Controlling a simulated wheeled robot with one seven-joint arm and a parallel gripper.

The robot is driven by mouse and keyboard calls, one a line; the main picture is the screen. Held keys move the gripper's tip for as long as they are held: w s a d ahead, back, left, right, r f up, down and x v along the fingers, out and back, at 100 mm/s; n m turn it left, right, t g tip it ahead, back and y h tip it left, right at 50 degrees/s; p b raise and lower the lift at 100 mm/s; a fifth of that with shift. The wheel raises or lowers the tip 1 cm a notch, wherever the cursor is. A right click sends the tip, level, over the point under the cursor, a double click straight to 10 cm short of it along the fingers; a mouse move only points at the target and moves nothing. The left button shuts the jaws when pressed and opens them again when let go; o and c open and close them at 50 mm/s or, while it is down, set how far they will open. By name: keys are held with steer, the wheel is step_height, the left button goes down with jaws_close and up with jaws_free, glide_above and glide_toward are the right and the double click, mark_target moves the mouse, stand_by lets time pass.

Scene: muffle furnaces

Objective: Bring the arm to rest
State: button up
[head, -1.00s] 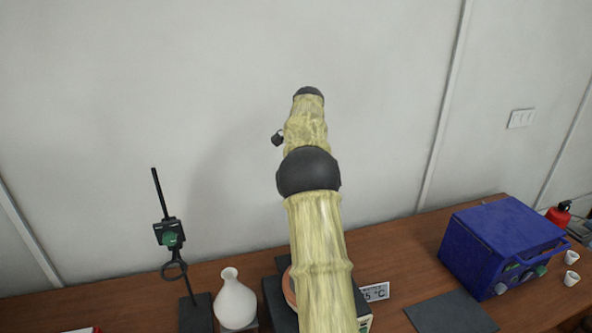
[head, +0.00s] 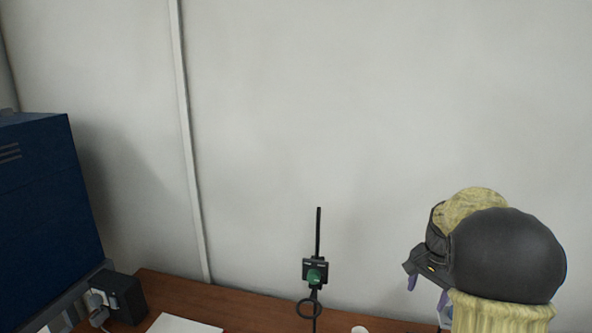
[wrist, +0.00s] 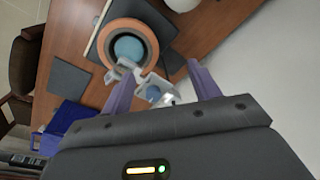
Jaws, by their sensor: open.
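My arm stands at the right of the head view, bent at a large black joint. My gripper (head: 427,292) shows just left of that joint, partly hidden, with its purple fingers pointing down. In the wrist view my gripper (wrist: 160,76) has its two purple fingers spread wide apart. Small whitish items (wrist: 150,92) show between and beyond the fingers; I cannot tell exactly what they are. I see nothing clamped in the fingers.
A stand with a green-knobbed clamp and ring (head: 314,272) rises left of my arm. A dark blue cabinet-like unit (head: 40,200) is at the left. An orange-rimmed round dish (wrist: 128,46), a dark mat (wrist: 70,80) and a blue box (wrist: 70,120) show in the wrist view.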

steer(key=s+a+f+n, duration=0.4)
steer(key=s+a, duration=0.3)
steer(key=s, duration=0.2)
steer(key=s+a+f+n+t, duration=0.1)
steer(key=s+a+f+n, duration=0.2)
steer(key=s+a+n, duration=0.3)
steer(key=s+a, duration=0.2)
steer(key=s, duration=0.2)
steer(key=shift+f, duration=0.35)
